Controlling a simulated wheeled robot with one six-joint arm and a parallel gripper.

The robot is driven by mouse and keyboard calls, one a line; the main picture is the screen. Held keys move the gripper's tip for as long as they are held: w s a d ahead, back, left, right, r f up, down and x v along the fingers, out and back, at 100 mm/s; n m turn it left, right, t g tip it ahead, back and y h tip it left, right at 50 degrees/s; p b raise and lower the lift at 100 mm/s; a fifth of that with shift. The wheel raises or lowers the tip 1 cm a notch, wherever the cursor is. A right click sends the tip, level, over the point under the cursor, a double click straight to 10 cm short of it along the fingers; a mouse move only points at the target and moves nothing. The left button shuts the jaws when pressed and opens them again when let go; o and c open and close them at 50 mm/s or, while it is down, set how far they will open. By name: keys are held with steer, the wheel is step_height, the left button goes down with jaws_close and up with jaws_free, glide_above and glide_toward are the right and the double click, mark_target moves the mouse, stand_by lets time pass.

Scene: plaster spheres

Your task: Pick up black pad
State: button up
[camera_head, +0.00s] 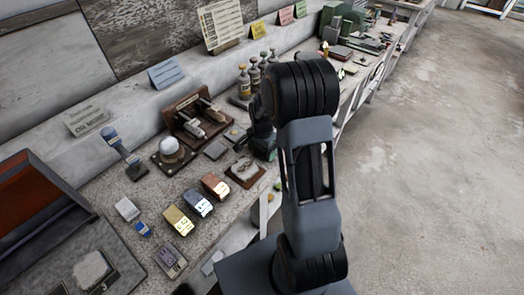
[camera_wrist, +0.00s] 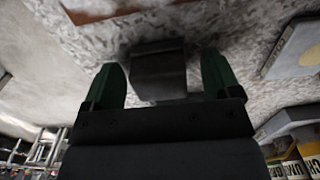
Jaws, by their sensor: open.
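A dark, flat-faced block that looks like the black pad (camera_wrist: 158,70) lies on the speckled bench top in the wrist view. It sits between the two green fingers of my gripper (camera_wrist: 161,68), with gaps visible on both sides. My gripper is open and holds nothing. In the head view my gripper (camera_head: 262,140) is low over the bench, partly hidden by my arm. A small dark grey pad (camera_head: 215,150) lies just left of it; I cannot tell for certain that it is the same piece.
A white sphere on a dark base (camera_head: 170,147) and a wooden rack (camera_head: 198,122) stand left of my gripper. A brown tray (camera_head: 244,172) and several small boxes (camera_head: 198,203) lie nearer. Bottles (camera_head: 245,80) stand behind. The floor at right is clear.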

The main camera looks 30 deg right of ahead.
steer(key=shift+c, duration=0.2)
steer(key=c, duration=1)
steer(key=shift+r, duration=0.1)
steer(key=shift+r, duration=0.65)
steer(key=shift+s+d+r+b, duration=0.35)
steer(key=shift+s+r, duration=1.55)
steer(key=shift+s, duration=0.45)
steer(key=shift+s+d+r+b, duration=0.25)
steer(key=shift+s+r+b, duration=0.1)
steer(key=shift+s+r, duration=1.8)
steer(key=shift+s+d+r+b, duration=0.35)
steer(key=shift+s+r, duration=1.35)
steer(key=shift+s, duration=0.8)
